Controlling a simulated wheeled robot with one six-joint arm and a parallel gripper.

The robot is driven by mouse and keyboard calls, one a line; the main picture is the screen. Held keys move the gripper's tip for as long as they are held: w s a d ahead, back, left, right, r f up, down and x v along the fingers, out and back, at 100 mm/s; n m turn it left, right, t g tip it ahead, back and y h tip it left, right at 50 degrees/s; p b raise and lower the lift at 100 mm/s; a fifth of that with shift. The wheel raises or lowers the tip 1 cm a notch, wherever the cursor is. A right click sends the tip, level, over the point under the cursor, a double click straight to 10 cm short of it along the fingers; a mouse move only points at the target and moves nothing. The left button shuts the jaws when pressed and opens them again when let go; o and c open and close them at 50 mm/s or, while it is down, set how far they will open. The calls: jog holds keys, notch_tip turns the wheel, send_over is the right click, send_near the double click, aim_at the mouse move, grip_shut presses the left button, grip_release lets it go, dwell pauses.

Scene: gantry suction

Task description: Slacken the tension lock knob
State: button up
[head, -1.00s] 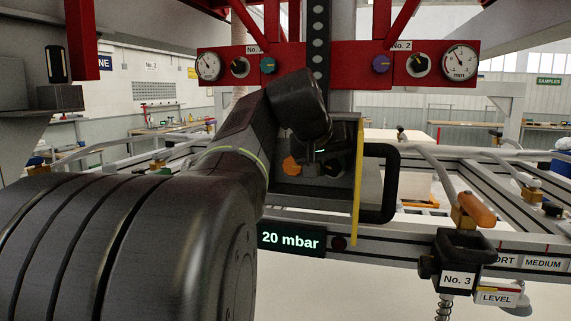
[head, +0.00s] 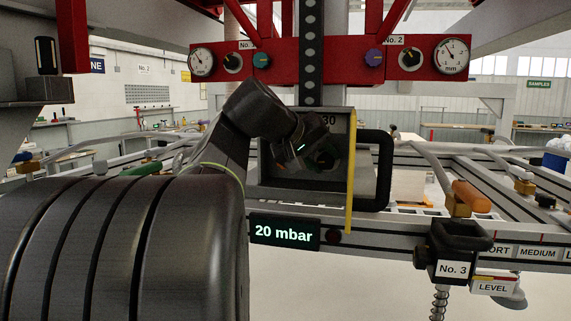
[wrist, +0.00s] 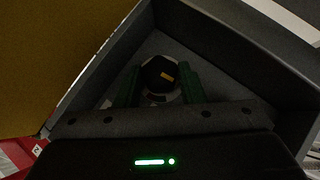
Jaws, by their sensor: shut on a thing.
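A dark knob with a short yellow-orange mark (wrist: 158,70) sits inside a grey open-fronted box (head: 262,175), seen in the wrist view. My gripper (wrist: 160,84) has its green fingers on both sides of this knob and is shut on it. In the head view my gripper (head: 318,160) reaches into the box, and my wrist hides the knob there. I cannot read any label that names this knob.
A yellow-edged door (head: 350,175) stands open at the box's right, with a black handle (head: 383,170) beside it. A display (head: 284,232) below reads 20 mbar. A red panel (head: 285,60) with gauges and knobs is above. An orange-handled lever (head: 471,196) is at right.

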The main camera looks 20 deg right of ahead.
jog(key=shift+a+n+h+b, duration=0.1)
jog(key=shift+n+h+b, duration=0.3)
jog(key=shift+h+b, duration=0.15)
jog(key=shift+h, duration=0.25)
jog(key=o, duration=0.7)
jog(key=shift+a, duration=0.1)
jog(key=v, duration=1.3)
jog(key=shift+w+a+r, duration=0.1)
jog(key=shift+a+r, duration=0.15)
jog(key=shift+r, duration=0.05)
jog(key=shift+d, duration=0.1)
